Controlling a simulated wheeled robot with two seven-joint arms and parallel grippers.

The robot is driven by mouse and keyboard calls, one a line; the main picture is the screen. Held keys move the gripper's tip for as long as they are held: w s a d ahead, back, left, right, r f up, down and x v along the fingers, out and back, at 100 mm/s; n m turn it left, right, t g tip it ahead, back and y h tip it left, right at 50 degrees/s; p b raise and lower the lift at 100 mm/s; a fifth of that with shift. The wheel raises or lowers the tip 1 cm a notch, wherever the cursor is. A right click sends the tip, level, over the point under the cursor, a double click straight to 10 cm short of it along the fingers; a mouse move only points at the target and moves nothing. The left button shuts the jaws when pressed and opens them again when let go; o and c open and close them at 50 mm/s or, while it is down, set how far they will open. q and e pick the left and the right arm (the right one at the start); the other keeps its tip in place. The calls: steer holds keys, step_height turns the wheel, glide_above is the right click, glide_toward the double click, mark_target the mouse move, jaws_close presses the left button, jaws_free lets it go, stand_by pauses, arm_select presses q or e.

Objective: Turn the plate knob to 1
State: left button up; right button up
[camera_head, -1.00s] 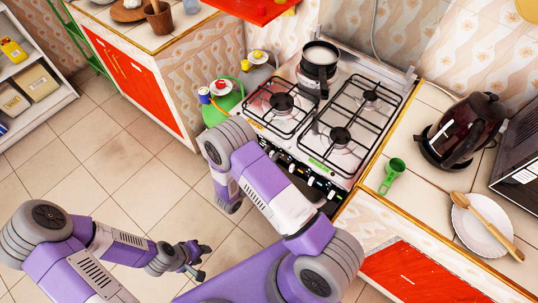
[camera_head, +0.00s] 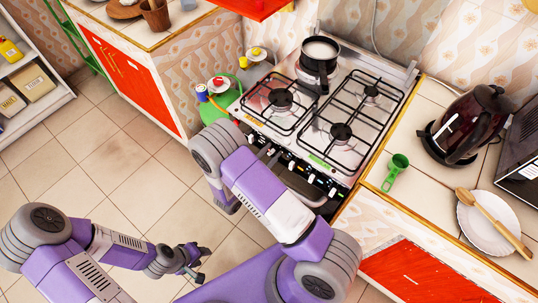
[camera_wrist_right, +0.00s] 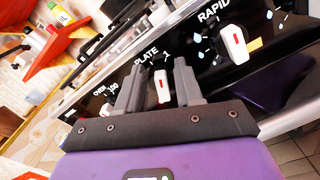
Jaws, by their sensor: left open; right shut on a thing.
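The plate knob (camera_wrist_right: 162,86) is a white knob with a red mark, under the "PLATE" label and a "1" on the black stove panel in the right wrist view. My right gripper (camera_wrist_right: 160,68) has a finger on each side of it and is shut on it. The red mark lies roughly along the knob's length, below the "1". In the head view my right arm hides this gripper at the front of the stove (camera_head: 378,135). My left gripper (camera_head: 197,264) is open and empty, low over the floor, away from the stove.
A dark pot (camera_head: 319,55) sits on the back left of the stove. A neighbouring knob (camera_wrist_right: 233,42) stands under "RAPID". A green scoop (camera_head: 396,170), a kettle (camera_head: 470,125) and a plate with a wooden spoon (camera_head: 480,232) are on the right counter. A green gas bottle (camera_head: 218,106) stands left.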

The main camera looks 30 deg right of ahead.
steer(key=shift+s+f+m+b, duration=0.1)
steer(key=shift+m+b, duration=0.4)
steer(key=shift+m, duration=0.4)
steer(key=shift+s+f+m+b, duration=0.1)
steer(key=shift+m+b, duration=0.4)
steer(key=shift+m, duration=0.4)
steer(key=shift+d, duration=0.1)
steer(key=o, duration=1)
steer(key=shift+o, duration=0.2)
steer(key=v, duration=0.7)
steer(key=shift+s+a+p, duration=0.15)
steer(key=shift+a+p, duration=0.15)
steer(key=shift+p, duration=0.1)
